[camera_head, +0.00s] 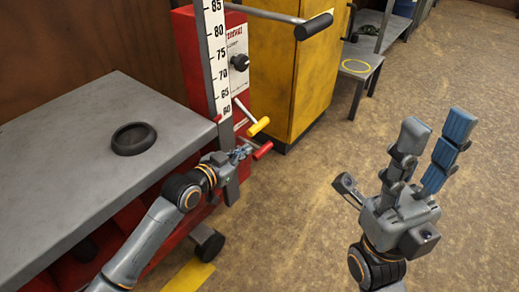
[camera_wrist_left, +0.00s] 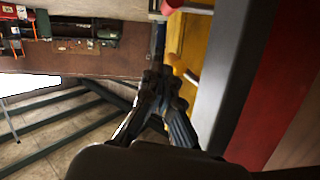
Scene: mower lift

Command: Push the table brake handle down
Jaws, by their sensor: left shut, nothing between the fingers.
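Two levers stick out from the lift table's post: one with a yellow grip (camera_head: 258,127) and one with a red grip (camera_head: 263,150) just below it. I cannot tell which is the brake handle. My left gripper (camera_head: 241,153) is shut and empty, its tips close beside the red grip, at about its height in the picture. I cannot tell whether they touch. In the left wrist view the shut fingers (camera_wrist_left: 160,82) point toward the post area, and a red grip (camera_wrist_left: 196,8) shows at the top. My right gripper (camera_head: 398,152) is open and empty over bare floor.
The grey lift table (camera_head: 70,140) carries a black ring (camera_head: 134,139). A height scale (camera_head: 217,60) stands before a red cabinet (camera_head: 190,45). A black-gripped bar (camera_head: 314,26) juts out above. A yellow cabinet (camera_head: 290,75) stands behind. The floor at right is clear.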

